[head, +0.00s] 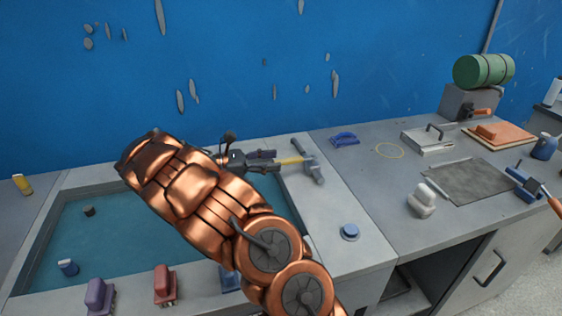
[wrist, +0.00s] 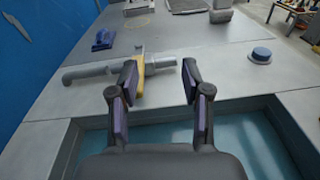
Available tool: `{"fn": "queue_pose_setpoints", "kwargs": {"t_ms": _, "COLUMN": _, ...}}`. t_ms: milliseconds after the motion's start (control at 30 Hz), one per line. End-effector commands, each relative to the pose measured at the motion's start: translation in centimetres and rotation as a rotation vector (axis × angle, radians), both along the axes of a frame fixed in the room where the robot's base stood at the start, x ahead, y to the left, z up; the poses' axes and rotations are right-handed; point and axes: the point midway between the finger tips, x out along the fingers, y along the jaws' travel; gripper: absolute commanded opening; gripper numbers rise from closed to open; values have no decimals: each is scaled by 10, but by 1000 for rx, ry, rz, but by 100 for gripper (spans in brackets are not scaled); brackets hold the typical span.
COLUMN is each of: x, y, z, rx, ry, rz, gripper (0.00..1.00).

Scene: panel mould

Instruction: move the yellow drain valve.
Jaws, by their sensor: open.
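The drain valve is a grey pipe fitting with a yellow handle (head: 290,161), mounted on the grey rim right of the basin. My gripper (head: 262,160) reaches over the basin's right edge, left of the handle. In the wrist view my gripper (wrist: 159,78) is open and empty, with the left finger overlapping part of the handle. I cannot tell whether it touches. The handle's lower part is partly hidden by that finger.
The basin (head: 60,200) holds teal liquid. A blue round button (head: 349,232) is on the rim to the right. Purple (head: 98,295) and red (head: 165,285) blocks stand along the front edge. A blue-handled tool (head: 345,138) lies beyond the valve. The counter between is mostly clear.

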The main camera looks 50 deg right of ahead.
Motion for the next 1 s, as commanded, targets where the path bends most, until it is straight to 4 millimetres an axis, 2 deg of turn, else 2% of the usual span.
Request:
{"fn": "queue_pose_setpoints", "kwargs": {"t_ms": 33, "x": 8, "y": -2, "z": -10, "rx": -6, "ry": 32, "rz": 15, "gripper": 48}}
{"fn": "queue_pose_setpoints", "kwargs": {"t_ms": 200, "x": 25, "y": -4, "z": -33, "rx": -19, "ry": 95, "rz": 45, "gripper": 48}}
{"fn": "queue_pose_setpoints", "kwargs": {"t_ms": 367, "x": 29, "y": -5, "z": -38, "rx": -21, "ry": 108, "rz": 53, "gripper": 48}}
{"fn": "queue_pose_setpoints", "kwargs": {"t_ms": 1000, "x": -7, "y": -69, "z": -38, "rx": -22, "ry": 109, "rz": 53, "gripper": 48}}
